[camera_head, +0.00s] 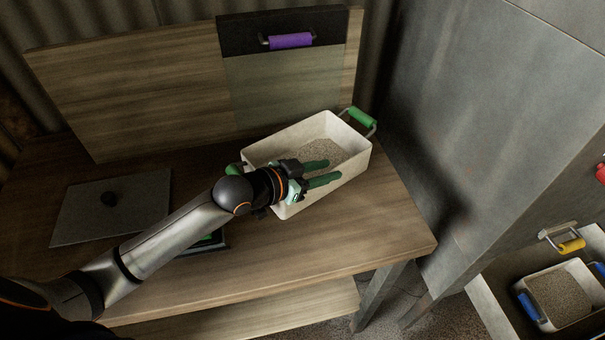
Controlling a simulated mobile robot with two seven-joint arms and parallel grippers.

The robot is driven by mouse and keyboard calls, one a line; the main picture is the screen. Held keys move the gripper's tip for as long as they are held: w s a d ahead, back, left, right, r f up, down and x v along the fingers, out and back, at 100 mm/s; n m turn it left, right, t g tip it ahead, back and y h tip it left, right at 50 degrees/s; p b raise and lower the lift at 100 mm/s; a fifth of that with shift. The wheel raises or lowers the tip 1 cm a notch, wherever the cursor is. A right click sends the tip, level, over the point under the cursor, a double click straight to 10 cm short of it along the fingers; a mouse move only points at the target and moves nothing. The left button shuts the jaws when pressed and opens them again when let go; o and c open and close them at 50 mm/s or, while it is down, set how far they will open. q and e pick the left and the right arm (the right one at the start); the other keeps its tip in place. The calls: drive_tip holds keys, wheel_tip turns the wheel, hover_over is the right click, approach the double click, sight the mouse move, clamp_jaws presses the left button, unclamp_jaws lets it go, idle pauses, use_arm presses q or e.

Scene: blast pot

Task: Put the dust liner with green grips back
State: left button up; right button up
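The dust liner with green grips (354,156) is a cream open box holding grey grit, standing on the wooden bench. One green grip (361,117) sticks out at its back right corner. Another green piece, apparently the opposite grip (234,168), shows at its left, partly hidden by my arm. My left gripper (319,171) reaches in from the left over the liner's front left side. Its two green fingers are apart with nothing seen between them, over the grit. I cannot tell whether they touch the liner. My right gripper is out of view.
A flat grey plate with a black knob (112,205) lies on the bench at left. A dark item (213,242) lies partly under my arm. A panel with a purple handle (290,41) stands behind. A grey cabinet (490,130) stands right; a blue-gripped liner (560,296) sits lower right.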

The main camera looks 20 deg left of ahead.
use_arm(q)
drive_tip(key=v, duration=1)
drive_tip(key=shift+s+r, duration=0.1)
drive_tip(key=shift+s, duration=0.05)
